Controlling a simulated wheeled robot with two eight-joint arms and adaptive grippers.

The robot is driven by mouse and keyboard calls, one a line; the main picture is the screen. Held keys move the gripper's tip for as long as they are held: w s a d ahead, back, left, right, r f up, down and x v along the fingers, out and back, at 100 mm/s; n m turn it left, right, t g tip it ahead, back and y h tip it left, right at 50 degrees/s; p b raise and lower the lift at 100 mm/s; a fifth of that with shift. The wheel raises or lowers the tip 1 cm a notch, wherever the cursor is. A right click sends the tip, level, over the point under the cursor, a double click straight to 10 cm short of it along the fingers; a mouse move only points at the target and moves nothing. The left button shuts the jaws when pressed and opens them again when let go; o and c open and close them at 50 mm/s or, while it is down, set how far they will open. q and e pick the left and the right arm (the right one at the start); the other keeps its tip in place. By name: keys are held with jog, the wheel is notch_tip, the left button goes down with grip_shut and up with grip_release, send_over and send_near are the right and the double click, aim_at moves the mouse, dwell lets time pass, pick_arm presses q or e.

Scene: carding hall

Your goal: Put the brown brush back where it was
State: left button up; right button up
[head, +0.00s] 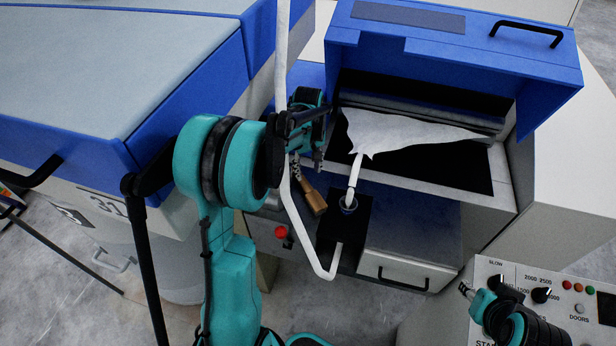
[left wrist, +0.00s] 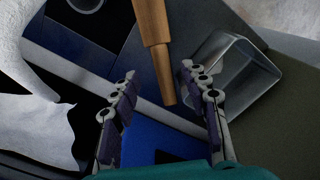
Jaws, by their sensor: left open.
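The brown brush (head: 315,199) shows as a wooden handle slanting beside a black block, just below my left gripper (head: 307,160) in the head view. In the left wrist view the brush (left wrist: 155,45) comes in from the top, and its narrow end lies between the fingertips of my left gripper (left wrist: 160,82). Those fingers are open, with gaps on both sides of the handle. The bristles are not visible. My right gripper (head: 482,290) is at the lower right of the head view, over a control panel; its jaw opening is unclear.
A grey metal bracket (left wrist: 238,78) is right of the brush in the left wrist view. A white sliver strand runs through the black block (head: 345,232). A white web (head: 405,130) lies under a raised blue cover (head: 450,50). The control panel (head: 540,305) is lower right.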

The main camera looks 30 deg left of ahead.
pick_arm(q)
jog(key=s+d+r+m+t, duration=0.3)
jog(key=s+d+r+m, duration=0.1)
jog(key=s+d+r, duration=0.4)
jog(key=s+d+r+m+t, duration=0.1)
jog(key=s+d+m+t, duration=0.3)
jog(key=s, duration=0.6)
jog(key=d+m, duration=0.2)
jog(key=m, duration=0.1)
jog(key=shift+s+d+r+m, duration=0.2)
jog(key=shift+s+d+m, duration=0.1)
jog(key=shift+d, duration=0.1)
notch_tip(320, 180, down, 5)
jog(key=b, duration=0.4)
jog(key=shift+r, duration=0.1)
